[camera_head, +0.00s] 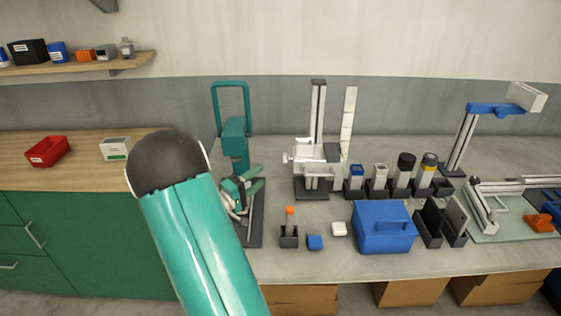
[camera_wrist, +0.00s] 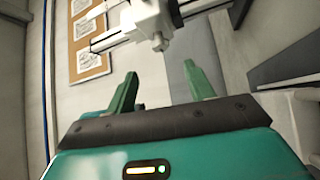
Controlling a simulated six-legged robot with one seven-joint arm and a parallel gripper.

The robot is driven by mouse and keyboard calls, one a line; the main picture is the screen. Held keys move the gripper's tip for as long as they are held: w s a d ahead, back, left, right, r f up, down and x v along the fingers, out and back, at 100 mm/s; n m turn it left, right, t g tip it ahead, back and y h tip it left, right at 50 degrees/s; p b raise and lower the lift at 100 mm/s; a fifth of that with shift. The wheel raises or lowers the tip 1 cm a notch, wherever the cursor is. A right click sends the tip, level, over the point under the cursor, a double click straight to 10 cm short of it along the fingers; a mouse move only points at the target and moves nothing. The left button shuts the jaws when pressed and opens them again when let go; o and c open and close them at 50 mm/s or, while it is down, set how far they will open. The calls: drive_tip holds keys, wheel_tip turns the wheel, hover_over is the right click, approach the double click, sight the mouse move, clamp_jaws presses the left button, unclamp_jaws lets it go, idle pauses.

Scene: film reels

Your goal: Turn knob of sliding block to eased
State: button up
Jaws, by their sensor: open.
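The sliding block (camera_head: 318,153) is a white block on an upright grey column with a dark base, at the middle back of the bench. A small pale knob (camera_head: 287,157) sticks out at its left side. In the wrist view the white block (camera_wrist: 150,18) is at the top, with a small round knob (camera_wrist: 160,42) beyond the fingertips. My gripper (camera_head: 260,175) is left of the block, its green fingers pointing toward it. In the wrist view my gripper (camera_wrist: 160,73) is open, with nothing between its fingers. The knob's setting marks cannot be read.
A teal stand with a hoop handle (camera_head: 230,125) is close behind my gripper. Several cups and holders (camera_head: 378,180) stand right of the column. A blue box (camera_head: 384,227), a blue block (camera_head: 315,242) and an orange-topped tool (camera_head: 290,220) are in front. Clear bench lies between.

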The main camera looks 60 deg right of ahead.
sight(285, 158)
drive_tip(key=x, duration=1.1)
drive_tip(key=c, duration=1)
